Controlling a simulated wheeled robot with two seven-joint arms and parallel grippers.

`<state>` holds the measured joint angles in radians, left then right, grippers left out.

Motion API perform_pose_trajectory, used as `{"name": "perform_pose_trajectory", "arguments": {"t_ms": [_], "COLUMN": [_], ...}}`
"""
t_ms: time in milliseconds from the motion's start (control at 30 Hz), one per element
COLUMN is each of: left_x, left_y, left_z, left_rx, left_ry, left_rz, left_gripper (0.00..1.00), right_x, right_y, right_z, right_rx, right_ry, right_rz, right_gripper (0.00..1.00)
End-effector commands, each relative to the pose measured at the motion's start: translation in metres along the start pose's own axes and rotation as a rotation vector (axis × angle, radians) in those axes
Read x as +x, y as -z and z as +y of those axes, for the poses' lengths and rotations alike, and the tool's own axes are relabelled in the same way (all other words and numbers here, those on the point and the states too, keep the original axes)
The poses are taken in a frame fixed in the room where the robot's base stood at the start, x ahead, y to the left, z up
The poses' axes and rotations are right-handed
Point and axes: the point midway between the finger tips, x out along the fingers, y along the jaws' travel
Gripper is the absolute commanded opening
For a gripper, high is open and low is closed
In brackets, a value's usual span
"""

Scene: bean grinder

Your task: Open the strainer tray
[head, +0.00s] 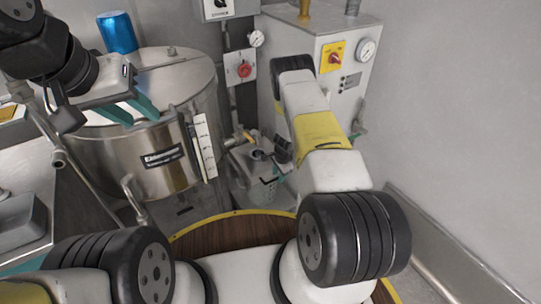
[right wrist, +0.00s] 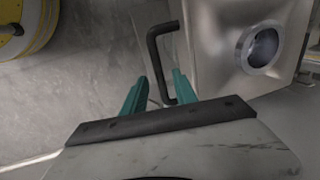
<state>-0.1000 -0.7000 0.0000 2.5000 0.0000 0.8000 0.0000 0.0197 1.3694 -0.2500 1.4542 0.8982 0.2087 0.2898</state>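The strainer tray (head: 241,163) looks to be the small metal box with a round port, low between the big steel vessel and the grey cabinet. In the right wrist view its metal side (right wrist: 212,45) fills the upper right. A black bent handle (right wrist: 154,62) hangs beside it. My right gripper (right wrist: 158,85) has its teal fingers apart, one on each side of the handle's lower part, with no clear contact. In the head view my right arm partly hides that gripper. My left gripper (head: 138,108) is open and empty over the big vessel's front rim.
The big steel vessel (head: 150,160) with a blue cup (head: 117,32) on its lid stands at left. The grey cabinet (head: 325,60) with a gauge stands behind my right arm. A wall closes off the right side. Pipes and valves surround the tray.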

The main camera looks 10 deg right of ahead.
Motion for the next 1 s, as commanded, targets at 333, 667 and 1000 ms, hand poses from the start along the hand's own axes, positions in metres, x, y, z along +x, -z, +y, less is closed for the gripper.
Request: {"name": "perform_pose_trajectory", "arguments": {"t_ms": [333, 667, 1000], "left_x": [0.0, 0.0, 0.0], "left_y": [0.0, 0.0, 0.0], "left_z": [0.0, 0.0, 0.0], "left_rx": [0.0, 0.0, 0.0], "left_ry": [0.0, 0.0, 0.0], "left_rz": [0.0, 0.0, 0.0], "left_gripper": [0.36, 0.36, 0.36], "right_x": [0.0056, 0.0053, 0.0052], "right_y": [0.0002, 0.0001, 0.0001], "right_z": [0.0001, 0.0, -0.0001], "right_rx": [-0.001, -0.001, -0.001], "right_ry": [0.0, 0.0, 0.0], "right_rz": [0.0, 0.0, 0.0], "right_gripper": [0.34, 0.0, 0.0]}}
